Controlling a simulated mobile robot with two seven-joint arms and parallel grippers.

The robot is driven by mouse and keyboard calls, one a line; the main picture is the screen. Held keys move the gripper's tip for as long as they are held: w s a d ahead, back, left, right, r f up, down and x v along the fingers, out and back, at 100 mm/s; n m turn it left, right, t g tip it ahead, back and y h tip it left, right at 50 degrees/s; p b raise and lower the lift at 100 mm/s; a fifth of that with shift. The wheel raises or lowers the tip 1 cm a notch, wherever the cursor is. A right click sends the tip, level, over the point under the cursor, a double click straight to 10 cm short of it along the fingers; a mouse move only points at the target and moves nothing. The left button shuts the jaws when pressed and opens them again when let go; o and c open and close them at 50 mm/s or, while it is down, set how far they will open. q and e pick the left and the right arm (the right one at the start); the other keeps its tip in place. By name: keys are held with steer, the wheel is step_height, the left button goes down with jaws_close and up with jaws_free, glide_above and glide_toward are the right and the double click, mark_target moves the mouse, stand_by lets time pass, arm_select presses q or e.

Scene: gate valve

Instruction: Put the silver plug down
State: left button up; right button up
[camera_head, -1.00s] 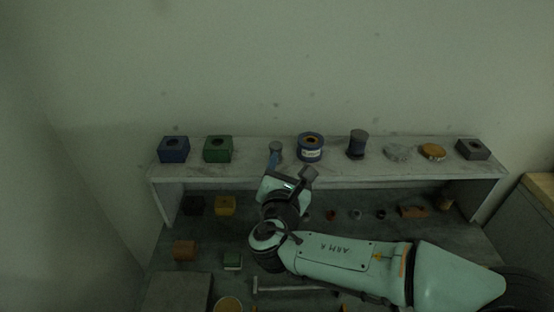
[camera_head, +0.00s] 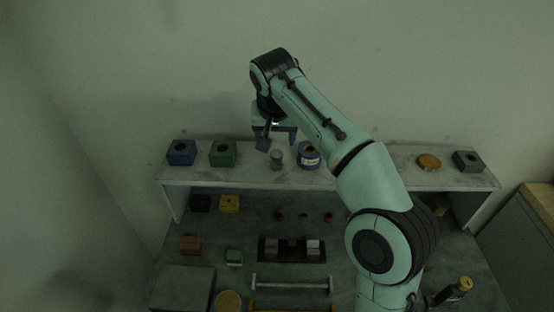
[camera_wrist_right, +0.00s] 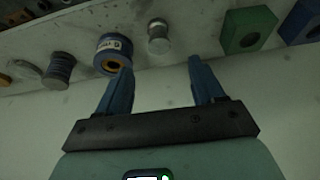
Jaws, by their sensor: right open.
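The silver plug (camera_head: 277,157), a small grey cylinder, stands upright on the top shelf (camera_head: 330,180), between the green block (camera_head: 222,153) and the blue ring-shaped spool (camera_head: 308,156). In the right wrist view the plug (camera_wrist_right: 158,40) is in front of the open fingers, apart from both of them. My right gripper (camera_head: 276,136) is above and behind the plug, its blue fingers spread and empty; they also show in the right wrist view (camera_wrist_right: 163,82). My left gripper is not in view.
A blue block (camera_head: 181,152) stands at the shelf's left end, an orange disc (camera_head: 429,162) and a dark block (camera_head: 467,161) at its right. My right arm hides part of the shelf's right half. Several small parts and a black holder (camera_head: 292,249) sit on the bench below.

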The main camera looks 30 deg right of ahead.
mark_target(277, 153)
steer(key=b+x, duration=0.1)
steer(key=x, duration=0.9)
steer(key=shift+s+f, duration=0.1)
steer(key=shift+s, duration=0.05)
jaws_close()
